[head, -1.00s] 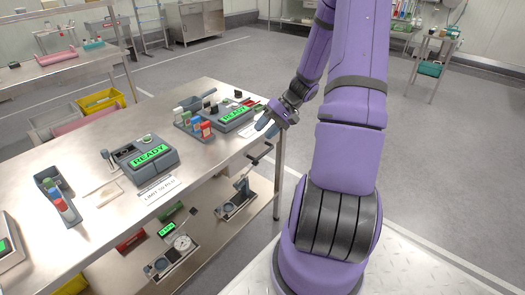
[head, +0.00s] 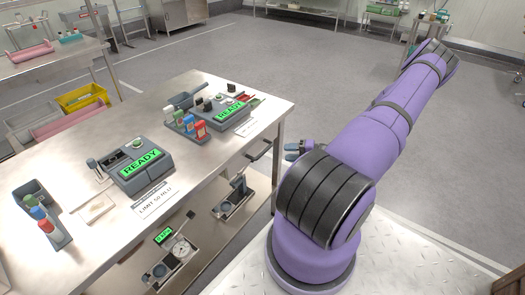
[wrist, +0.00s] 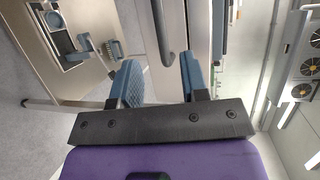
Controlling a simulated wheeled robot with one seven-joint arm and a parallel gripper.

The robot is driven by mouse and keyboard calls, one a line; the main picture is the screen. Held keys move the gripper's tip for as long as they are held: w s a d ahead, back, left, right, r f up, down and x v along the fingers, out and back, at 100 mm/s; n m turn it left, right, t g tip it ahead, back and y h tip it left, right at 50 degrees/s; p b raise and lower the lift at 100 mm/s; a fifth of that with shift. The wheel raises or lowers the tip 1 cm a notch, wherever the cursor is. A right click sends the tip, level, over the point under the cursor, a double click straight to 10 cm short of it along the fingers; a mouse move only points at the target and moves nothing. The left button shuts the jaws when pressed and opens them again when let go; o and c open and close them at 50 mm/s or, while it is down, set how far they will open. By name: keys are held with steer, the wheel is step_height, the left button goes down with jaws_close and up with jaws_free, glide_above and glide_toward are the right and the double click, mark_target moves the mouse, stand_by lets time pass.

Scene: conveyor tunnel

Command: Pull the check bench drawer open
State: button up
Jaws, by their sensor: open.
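The check bench (head: 200,160) is a steel table on the left in the head view. The dark handle (head: 260,151) of its drawer sits under the top at the right end. My gripper (head: 294,151) is just right of the handle, partly hidden behind my arm. In the wrist view the open blue fingers (wrist: 160,78) are empty. The handle, a dark bar (wrist: 161,35), shows ahead between the line of the fingers, apart from them. The drawer front (wrist: 182,28) is beside it; the drawer looks shut.
Two testers reading READY (head: 140,163) and racks of coloured vials (head: 188,125) stand on the bench top. A lower shelf holds gauges (head: 172,260) near the drawer. A bench leg (head: 278,160) stands close to my gripper.

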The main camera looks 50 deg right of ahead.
mark_target(264, 151)
steer(key=x, duration=1)
steer(key=shift+w+a+f, duration=0.1)
steer(key=shift+w+a, duration=0.15)
steer(key=shift+w, duration=0.05)
jaws_close()
